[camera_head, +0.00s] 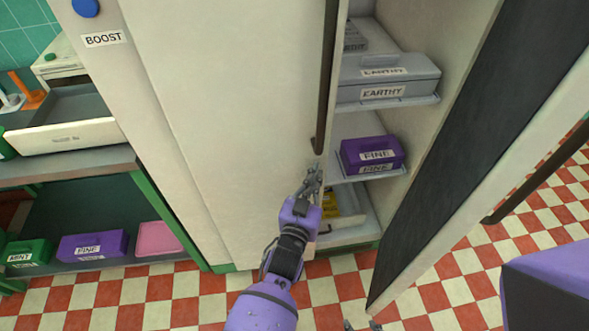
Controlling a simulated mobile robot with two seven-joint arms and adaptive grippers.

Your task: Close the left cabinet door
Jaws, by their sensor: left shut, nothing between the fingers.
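The left cabinet door (230,110) is a large cream panel with a long dark vertical handle (325,80) near its right edge. It lies flush or nearly flush with the cabinet front; I cannot tell whether a small gap is left. My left gripper (312,178) is shut and empty, just below the handle's lower end at the door's right edge. Whether it touches the door is unclear. My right gripper (361,326) shows only as fingertips at the bottom edge, so its opening is unclear.
The right cabinet door (470,130) stands wide open, dark inside. The shelves hold a grey EARTHY box (390,90) and a purple FINE box (372,155). Red and white checkered floor lies below.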

